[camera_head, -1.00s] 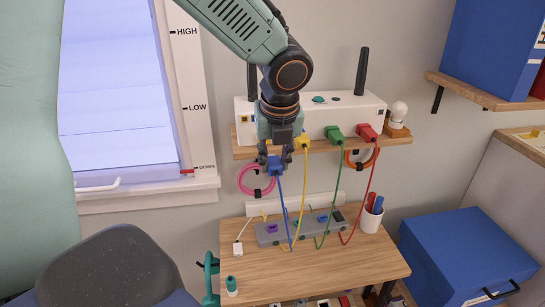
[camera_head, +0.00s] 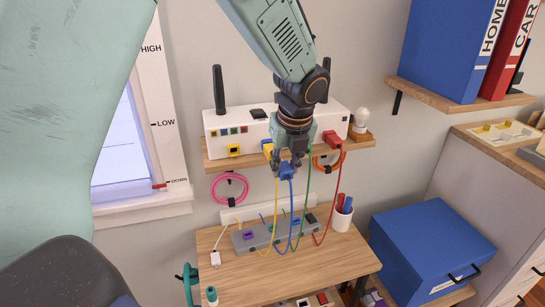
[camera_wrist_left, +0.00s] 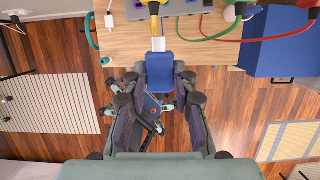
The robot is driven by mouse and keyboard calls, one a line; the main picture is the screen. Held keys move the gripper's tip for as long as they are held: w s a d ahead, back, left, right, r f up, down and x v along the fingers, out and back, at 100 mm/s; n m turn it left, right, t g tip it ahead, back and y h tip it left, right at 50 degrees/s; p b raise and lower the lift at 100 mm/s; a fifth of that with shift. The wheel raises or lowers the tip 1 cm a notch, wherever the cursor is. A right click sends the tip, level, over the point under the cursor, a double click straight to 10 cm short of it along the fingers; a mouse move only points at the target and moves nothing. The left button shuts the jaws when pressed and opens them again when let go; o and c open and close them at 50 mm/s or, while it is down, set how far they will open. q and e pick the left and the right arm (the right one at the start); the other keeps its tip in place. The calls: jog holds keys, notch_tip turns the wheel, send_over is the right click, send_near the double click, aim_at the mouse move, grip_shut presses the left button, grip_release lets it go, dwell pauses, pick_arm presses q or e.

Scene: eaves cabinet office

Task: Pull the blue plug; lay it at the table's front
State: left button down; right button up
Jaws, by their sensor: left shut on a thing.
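In the head view, my left gripper (camera_head: 288,162) points down in front of the white router (camera_head: 222,142), shut on the blue plug (camera_head: 287,173). The plug is clear of the router, and its blue cable (camera_head: 291,215) hangs down to the grey power strip (camera_head: 250,240) on the table. In the left wrist view, the blue plug (camera_wrist_left: 159,72) sits between both fingers, its pale tip pointing away from the gripper. The wooden table (camera_head: 325,262) is below; it also shows in the left wrist view (camera_wrist_left: 200,47). My right gripper is not in view.
The yellow plug (camera_head: 267,147) and red plug (camera_head: 332,139) sit at the router; the gripper hides the green one. A pen cup (camera_head: 342,218) stands at the table's back right. The table's front middle looks clear.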

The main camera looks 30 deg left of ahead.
pick_arm(q)
jog(key=w+d+p, duration=0.2)
jog(key=w+p, duration=0.2)
jog(key=b, duration=1)
send_over(292, 268)
notch_tip(292, 268, down, 20)
jog(key=f+b, duration=0.3)
jog(key=f, duration=0.3)
jog(key=f+b, duration=0.4)
jog(key=f, duration=0.2)
jog(key=f+b, duration=0.4)
jog(key=f, duration=0.2)
jog(key=shift+s+d+f, duration=0.2)
jog(key=shift+s+d, duration=0.15)
jog(key=shift+d, duration=0.05)
jog(key=shift+f, duration=0.25)
jog(key=c, duration=1)
grip_release()
jog(key=v, duration=1.2)
